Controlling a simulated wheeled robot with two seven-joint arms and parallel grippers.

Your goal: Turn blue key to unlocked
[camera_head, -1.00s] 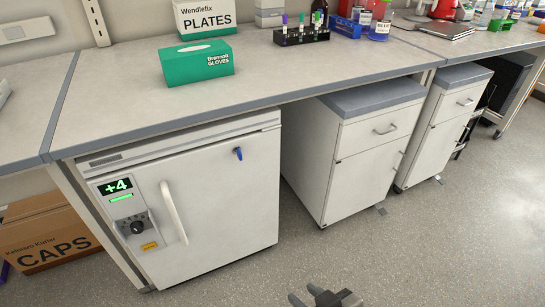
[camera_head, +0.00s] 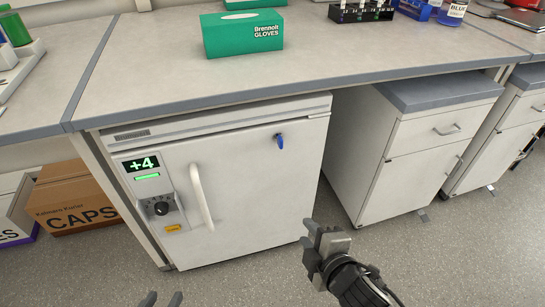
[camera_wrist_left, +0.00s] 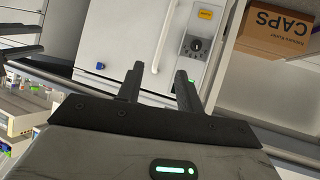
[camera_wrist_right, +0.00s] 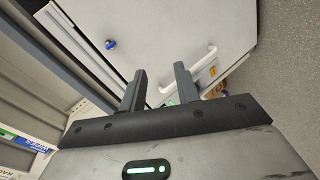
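The blue key (camera_head: 280,141) sits in the upper right of the white fridge door (camera_head: 250,190), its grip hanging roughly downward in the head view. The key also shows small in the left wrist view (camera_wrist_left: 100,66) and in the right wrist view (camera_wrist_right: 110,44). My right gripper (camera_head: 312,238) is open and empty, below and right of the key, apart from the door. My left gripper (camera_head: 161,298) shows only its fingertips at the bottom edge of the head view; the left wrist view shows it open and empty (camera_wrist_left: 160,70). Neither touches the key.
The fridge has a white handle (camera_head: 202,197), a black dial (camera_head: 161,208) and a green +4 display (camera_head: 141,163). The bench top (camera_head: 180,70) overhangs it. A drawer cabinet (camera_head: 400,150) stands to the right and a CAPS box (camera_head: 75,200) to the left. Open floor lies in front.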

